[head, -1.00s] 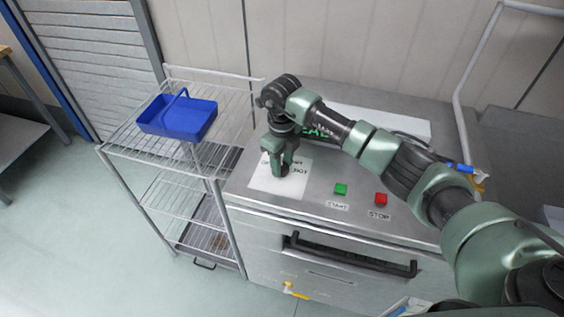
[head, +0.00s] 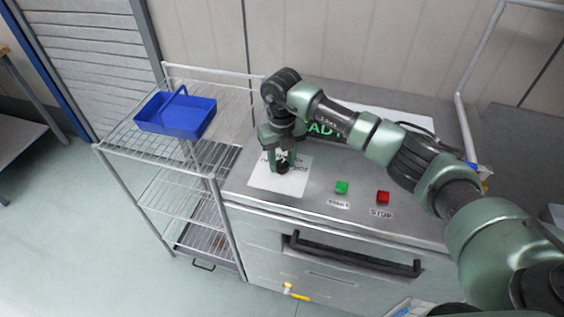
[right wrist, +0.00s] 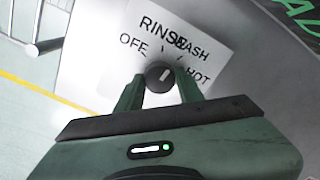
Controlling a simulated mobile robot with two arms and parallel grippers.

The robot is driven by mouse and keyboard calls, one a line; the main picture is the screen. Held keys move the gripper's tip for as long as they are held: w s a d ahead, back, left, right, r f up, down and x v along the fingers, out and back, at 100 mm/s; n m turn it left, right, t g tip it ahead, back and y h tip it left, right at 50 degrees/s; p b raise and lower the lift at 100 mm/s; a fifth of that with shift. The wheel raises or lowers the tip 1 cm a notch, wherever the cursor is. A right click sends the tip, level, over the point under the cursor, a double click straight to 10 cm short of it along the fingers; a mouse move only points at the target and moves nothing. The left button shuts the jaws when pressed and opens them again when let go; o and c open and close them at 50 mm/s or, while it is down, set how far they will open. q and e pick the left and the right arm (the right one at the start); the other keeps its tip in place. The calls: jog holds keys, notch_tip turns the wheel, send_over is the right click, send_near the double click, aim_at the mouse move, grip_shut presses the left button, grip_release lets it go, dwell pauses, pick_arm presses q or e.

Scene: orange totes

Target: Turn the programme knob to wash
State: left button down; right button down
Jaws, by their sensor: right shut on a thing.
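The black programme knob (right wrist: 160,77) stands on a white label plate (right wrist: 130,45) marked OFF, RINSE, WASH and HOT. A pale mark on the knob points up and to the right in the right wrist view, roughly toward the WASH side. My right gripper (right wrist: 160,88) is shut on the knob, one finger on each side. In the head view my right gripper (head: 281,160) points down at the knob (head: 282,168) on the plate (head: 264,182) and partly hides the lettering. My left gripper is out of view.
The green START button (head: 342,187) and red STOP button (head: 383,197) sit on the steel top, right of the plate. A black handle (head: 350,256) crosses the front. A wire rack (head: 150,150) with a blue basket (head: 178,116) stands at left.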

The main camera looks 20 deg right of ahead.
aim_at(282, 163)
jog(key=shift+m, duration=1.3)
jog(key=shift+w+r+m+b, duration=0.1)
jog(key=shift+m+b, duration=0.2)
jog(key=c, duration=0.9)
grip_release()
notch_tip(282, 163, up, 7)
jog(key=shift+f+b, duration=0.15)
jog(key=shift+b, duration=0.95)
jog(key=shift+r, duration=0.5)
